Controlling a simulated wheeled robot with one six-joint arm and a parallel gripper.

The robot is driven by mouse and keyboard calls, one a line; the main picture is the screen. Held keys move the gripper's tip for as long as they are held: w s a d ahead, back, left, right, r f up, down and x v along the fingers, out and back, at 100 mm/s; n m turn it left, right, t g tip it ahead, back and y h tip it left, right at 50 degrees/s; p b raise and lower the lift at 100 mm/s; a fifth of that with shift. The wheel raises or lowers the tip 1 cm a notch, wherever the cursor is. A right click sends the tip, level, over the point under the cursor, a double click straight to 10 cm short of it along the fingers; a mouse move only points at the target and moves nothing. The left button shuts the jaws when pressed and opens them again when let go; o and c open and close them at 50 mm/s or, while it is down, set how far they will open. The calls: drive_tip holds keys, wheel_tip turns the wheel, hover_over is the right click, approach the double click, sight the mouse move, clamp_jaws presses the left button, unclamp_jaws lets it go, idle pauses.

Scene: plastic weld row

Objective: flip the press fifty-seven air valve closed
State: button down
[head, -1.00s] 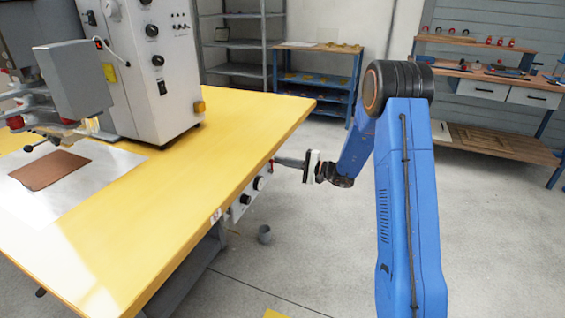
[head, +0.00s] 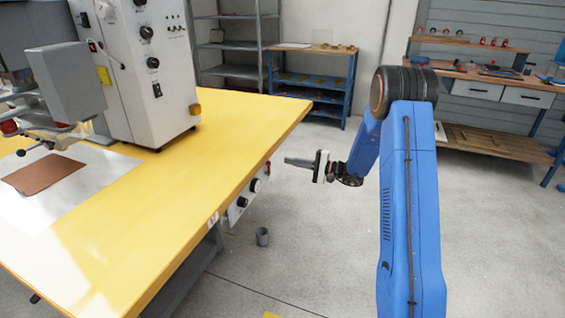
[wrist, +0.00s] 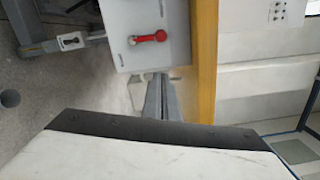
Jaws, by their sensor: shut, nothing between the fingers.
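The red valve handle (wrist: 147,37) sits on a pale grey panel (wrist: 150,12) in the wrist view and lies nearly level across the picture. In the head view the panel (head: 236,211) hangs under the table's right edge, and a small red spot (head: 268,168) shows near its far end. My gripper (head: 288,161) is shut and empty, to the right of the table edge. In the wrist view its grey fingers (wrist: 158,92) are together, below the handle in the picture, and look apart from it.
The yellow table (head: 215,135) carries a white machine cabinet (head: 150,95); its edge (wrist: 204,60) shows beside the panel in the wrist view. Black knobs (head: 254,186) are on the panel. Floor right of the table is open.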

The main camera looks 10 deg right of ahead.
drive_tip(key=v, duration=0.6)
drive_tip(key=shift+s+d, duration=0.15)
drive_tip(key=shift+d, duration=0.1)
